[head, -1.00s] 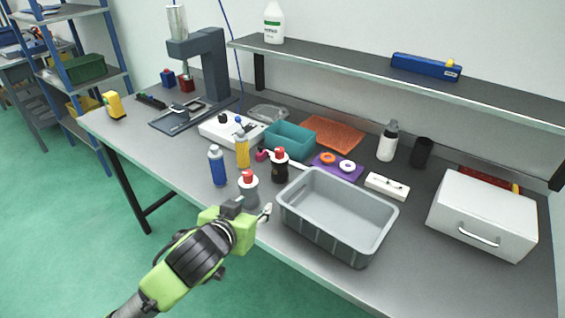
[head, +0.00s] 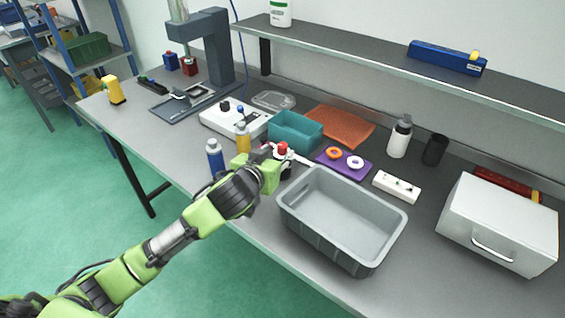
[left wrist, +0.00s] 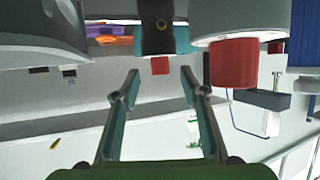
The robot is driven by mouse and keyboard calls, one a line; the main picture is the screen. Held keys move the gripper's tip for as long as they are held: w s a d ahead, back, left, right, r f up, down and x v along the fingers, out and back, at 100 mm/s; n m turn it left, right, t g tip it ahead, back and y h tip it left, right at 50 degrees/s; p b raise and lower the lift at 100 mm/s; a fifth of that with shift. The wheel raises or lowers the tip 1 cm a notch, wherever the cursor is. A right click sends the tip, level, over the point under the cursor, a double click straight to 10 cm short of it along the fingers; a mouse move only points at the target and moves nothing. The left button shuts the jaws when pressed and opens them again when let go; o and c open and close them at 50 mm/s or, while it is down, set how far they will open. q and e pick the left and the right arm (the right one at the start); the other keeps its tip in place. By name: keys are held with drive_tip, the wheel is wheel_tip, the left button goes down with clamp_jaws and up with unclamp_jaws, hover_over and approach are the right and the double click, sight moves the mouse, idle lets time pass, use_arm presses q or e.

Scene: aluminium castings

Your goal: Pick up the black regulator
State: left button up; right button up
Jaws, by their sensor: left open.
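The black regulator (head: 285,158) with its red knob stands on the table just behind the grey bin's left corner; my left gripper partly hides it in the head view. In the left wrist view, which looks upside down, its dark body (left wrist: 158,32) and red knob lie ahead between the fingers. My left gripper (head: 270,152) is open and empty; its fingers (left wrist: 158,78) show spread apart. My right gripper is not in view.
The grey bin (head: 372,258) stands close to the right of the gripper. A blue bottle (head: 215,158) and a yellow bottle (head: 243,138) stand to the left. Behind are a teal bin (head: 296,143) and a purple holder (head: 335,171) with two rings.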

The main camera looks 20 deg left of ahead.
sight(280, 148)
use_arm(q)
drive_tip(key=shift+w+f, duration=0.1)
drive_tip(key=shift+w, duration=0.35)
drive_tip(key=p+x, duration=0.1)
drive_tip(key=x, duration=0.3)
drive_tip(key=shift+w, duration=0.1)
drive_tip(key=shift+w+p, duration=0.3)
drive_tip(key=shift+w, duration=0.05)
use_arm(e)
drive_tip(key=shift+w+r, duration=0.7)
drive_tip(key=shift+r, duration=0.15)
use_arm(q)
drive_tip(key=shift+s, duration=0.1)
clamp_jaws()
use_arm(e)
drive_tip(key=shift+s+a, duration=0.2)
